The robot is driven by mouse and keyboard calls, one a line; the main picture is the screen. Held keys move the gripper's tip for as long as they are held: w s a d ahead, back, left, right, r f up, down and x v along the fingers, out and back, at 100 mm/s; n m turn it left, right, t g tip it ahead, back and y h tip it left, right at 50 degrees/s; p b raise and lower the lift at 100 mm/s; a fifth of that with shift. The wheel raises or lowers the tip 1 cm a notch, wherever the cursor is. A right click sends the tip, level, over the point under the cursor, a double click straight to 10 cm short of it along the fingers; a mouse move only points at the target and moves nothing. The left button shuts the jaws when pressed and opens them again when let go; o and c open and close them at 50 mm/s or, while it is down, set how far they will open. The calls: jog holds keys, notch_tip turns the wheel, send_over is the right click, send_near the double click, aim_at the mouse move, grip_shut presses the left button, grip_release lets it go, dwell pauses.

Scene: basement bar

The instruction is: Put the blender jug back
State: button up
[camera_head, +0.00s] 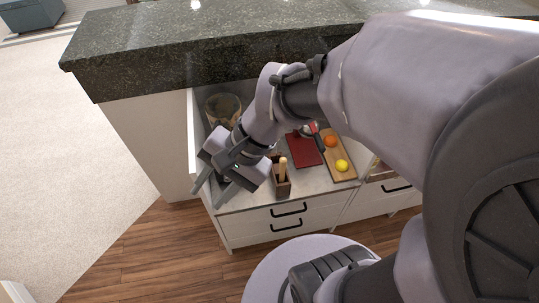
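My gripper (207,198) hangs over the left front of the lower counter, pointing down and to the left. Its two fingers are apart, and I see nothing between them. A round, see-through container with a brownish look (223,107) stands at the back left of the lower counter, behind my gripper. I cannot tell whether it is the blender jug. My arm hides much of the counter's middle, and I make out no blender base.
On the lower counter (245,199) are a dark box with wooden utensils (281,179), a red board (304,150) and a wooden board (345,174) with an orange (330,141) and a lemon (342,166). The raised dark stone bar top (150,55) runs behind.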

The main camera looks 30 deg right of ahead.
jog(key=s+d+r+n+t+h, duration=0.3)
jog(key=d+r+n+t+h, duration=0.1)
jog(key=r+n, duration=0.1)
jog(key=shift+d+r+h, duration=0.3)
jog(key=shift+d+r, duration=0.1)
jog(key=shift+r, duration=0.45)
dwell(0.3)
